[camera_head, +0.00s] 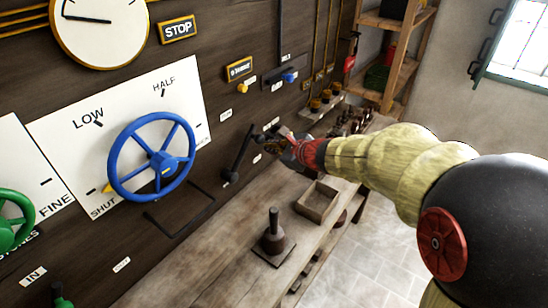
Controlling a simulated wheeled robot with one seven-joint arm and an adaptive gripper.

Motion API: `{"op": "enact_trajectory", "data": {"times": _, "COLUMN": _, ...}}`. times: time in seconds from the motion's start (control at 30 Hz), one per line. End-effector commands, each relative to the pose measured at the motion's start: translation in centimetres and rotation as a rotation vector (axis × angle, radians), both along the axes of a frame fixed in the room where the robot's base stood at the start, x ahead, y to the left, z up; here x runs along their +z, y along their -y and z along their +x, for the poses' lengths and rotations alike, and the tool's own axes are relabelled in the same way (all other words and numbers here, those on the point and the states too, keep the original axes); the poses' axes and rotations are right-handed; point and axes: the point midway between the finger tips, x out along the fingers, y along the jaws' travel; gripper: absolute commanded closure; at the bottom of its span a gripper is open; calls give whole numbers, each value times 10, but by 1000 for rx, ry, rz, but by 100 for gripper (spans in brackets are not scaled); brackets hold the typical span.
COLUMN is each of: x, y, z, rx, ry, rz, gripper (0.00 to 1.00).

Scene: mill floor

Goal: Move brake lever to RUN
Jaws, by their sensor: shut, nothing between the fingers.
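A black lever (241,154), which looks like the brake lever, is mounted on the dark wooden wall panel right of the blue handwheel. Its round pivot is at the lower end, and its arm slants up to the right. Small white labels (257,159) sit near it, too small to read, so I cannot tell which one says RUN. My gripper (272,141) is shut at the lever's upper end, in front of the panel. Its fingers are small and partly lost against the dark wall. I cannot tell whether they touch the lever.
The blue handwheel (152,158) sticks out left of the lever. A wooden bench (190,270) runs below, with a dark handled weight (273,236) and an open wooden box (317,202). Several small items crowd its far end. A shelf (397,60) stands beyond.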

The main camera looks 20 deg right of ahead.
Motion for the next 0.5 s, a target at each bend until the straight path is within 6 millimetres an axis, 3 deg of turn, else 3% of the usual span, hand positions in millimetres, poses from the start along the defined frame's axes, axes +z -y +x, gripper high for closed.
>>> {"op": "enact_trajectory", "data": {"times": 0.2, "x": 22, "y": -16, "z": -10, "rx": 3, "ry": 4, "rz": -1, "gripper": 100}}
{"op": "enact_trajectory", "data": {"times": 0.5, "x": 34, "y": -31, "z": -20, "rx": 2, "ry": 3, "rz": 0, "gripper": 100}}
